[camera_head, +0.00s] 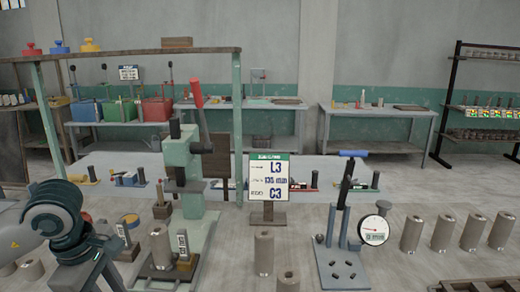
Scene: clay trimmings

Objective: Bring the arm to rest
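My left arm comes in at the lower left, and its dark gripper (100,270) hangs down at the bottom edge, left of the green press's foot. The fingertips are cut off or unclear, so I cannot tell whether it is open or holds anything. My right arm and gripper are out of view. The green press (182,165) with a red lever (196,92) stands right of my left arm. A grey cylinder (161,247) stands at the press's foot, close to the gripper.
A sign (269,177) reading L3, 135 mm, C3 stands mid-bench. More cylinders stand at front centre (264,252) and in a row at right (442,233). A blue-handled stand (343,240) and a dial gauge (374,230) are right of centre. Bare bench lies between.

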